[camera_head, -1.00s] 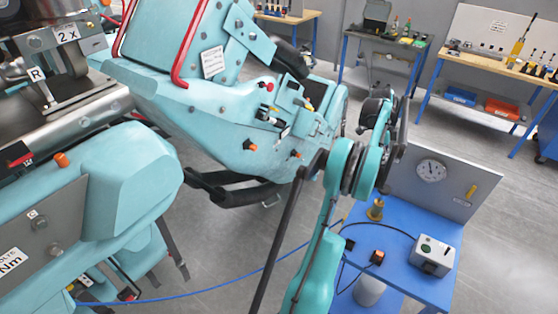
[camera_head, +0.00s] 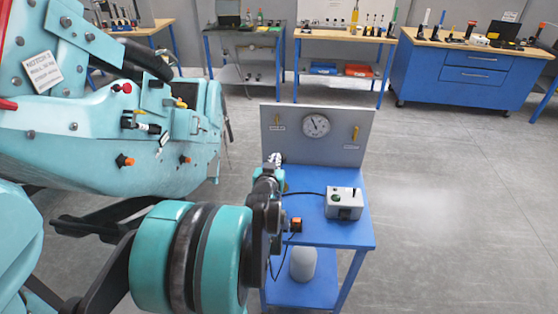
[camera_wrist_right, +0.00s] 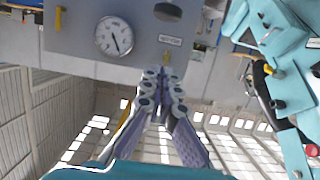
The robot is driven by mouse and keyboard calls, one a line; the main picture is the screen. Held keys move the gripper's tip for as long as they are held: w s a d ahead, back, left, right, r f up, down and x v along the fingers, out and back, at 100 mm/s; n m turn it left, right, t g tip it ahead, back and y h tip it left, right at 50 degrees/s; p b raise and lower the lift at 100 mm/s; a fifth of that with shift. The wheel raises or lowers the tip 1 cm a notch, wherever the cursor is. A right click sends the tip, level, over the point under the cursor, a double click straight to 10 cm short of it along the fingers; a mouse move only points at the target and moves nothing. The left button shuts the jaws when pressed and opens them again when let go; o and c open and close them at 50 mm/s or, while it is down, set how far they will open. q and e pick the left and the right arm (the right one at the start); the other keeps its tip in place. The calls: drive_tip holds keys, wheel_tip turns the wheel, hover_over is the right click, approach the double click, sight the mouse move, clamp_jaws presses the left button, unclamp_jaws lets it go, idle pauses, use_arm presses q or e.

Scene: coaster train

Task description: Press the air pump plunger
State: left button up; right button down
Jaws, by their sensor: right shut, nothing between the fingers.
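The blue bench (camera_head: 350,228) with the grey gauge panel (camera_head: 345,150) stands right of centre in the head view. My right gripper (camera_head: 275,159) is over its left side, below the panel's left yellow handle. I cannot make out the plunger clearly in the head view; my arm covers that part of the bench. In the right wrist view, which is upside down, my right gripper (camera_wrist_right: 163,76) is shut with nothing in it. A dark rounded piece (camera_wrist_right: 167,11), possibly the pump's plunger, shows beyond the fingertips and apart from them. My left gripper is out of view.
A control box (camera_head: 344,203) with a green button, an orange-capped connector (camera_head: 296,224) and a cable are on the bench. The teal coaster train (camera_head: 110,145) fills the left. Floor to the right is clear.

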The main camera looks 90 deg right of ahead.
drive_tip(key=shift+d, duration=0.15)
drive_tip(key=b+x, duration=0.1)
drive_tip(key=x, duration=0.4)
drive_tip(key=b+x, duration=0.1)
drive_tip(key=x, duration=0.4)
drive_tip(key=shift+d+f, duration=0.1)
drive_tip(key=shift+f, duration=0.15)
wheel_tip(320, 180, down, 3)
drive_tip(key=shift+r+b, duration=0.2)
drive_tip(key=shift+b, duration=0.55)
drive_tip(key=shift+f, duration=0.45)
drive_tip(key=shift+f, duration=0.1)
drive_tip(key=f+b, duration=0.5)
drive_tip(key=shift+a+f, duration=0.25)
drive_tip(key=shift+a, duration=0.05)
drive_tip(key=shift+r, duration=0.1)
